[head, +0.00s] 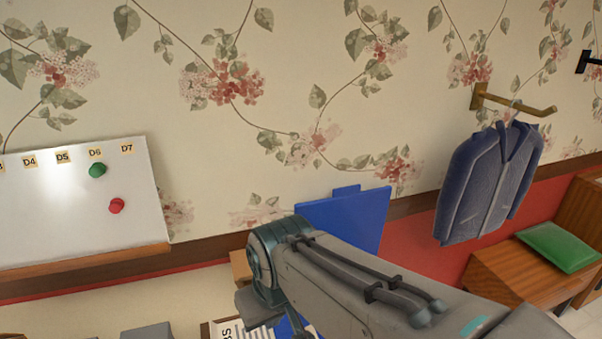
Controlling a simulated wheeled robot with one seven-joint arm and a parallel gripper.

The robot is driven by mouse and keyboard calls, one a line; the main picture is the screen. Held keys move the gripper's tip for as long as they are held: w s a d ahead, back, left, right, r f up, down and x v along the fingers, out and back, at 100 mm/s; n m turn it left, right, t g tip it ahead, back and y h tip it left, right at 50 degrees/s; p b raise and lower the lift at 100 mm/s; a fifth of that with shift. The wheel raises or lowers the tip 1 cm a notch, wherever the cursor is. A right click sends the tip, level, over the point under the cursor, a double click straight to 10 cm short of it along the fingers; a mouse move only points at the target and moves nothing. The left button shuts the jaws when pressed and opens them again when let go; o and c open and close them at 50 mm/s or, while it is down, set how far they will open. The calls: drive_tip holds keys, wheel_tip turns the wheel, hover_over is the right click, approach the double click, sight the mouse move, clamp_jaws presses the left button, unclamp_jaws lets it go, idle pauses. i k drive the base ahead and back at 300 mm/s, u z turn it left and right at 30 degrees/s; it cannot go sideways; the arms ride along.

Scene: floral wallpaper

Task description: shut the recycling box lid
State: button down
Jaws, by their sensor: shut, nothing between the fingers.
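The recycling box's blue lid (352,213) stands raised, close to upright, in front of the wall, with a small tab on its top edge. A bit of blue, likely the box body (284,328), shows at the bottom edge under my arm. Most of the box is hidden by my arm and the picture's edge. My grey arm reaches in from the lower right, and its wrist end is in front of the lid's lower left part. My gripper's fingers do not show. I cannot tell whether my arm touches the lid.
A whiteboard (70,215) with a green and a red magnet hangs at left. A blue jacket (490,180) hangs from a wall hook (515,103) at right. A wooden bench (510,270) with a green cushion (558,247) stands below it. A printed sheet (238,330) lies at the bottom.

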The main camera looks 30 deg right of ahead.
sight(356, 216)
drive_tip(key=z, duration=1.1)
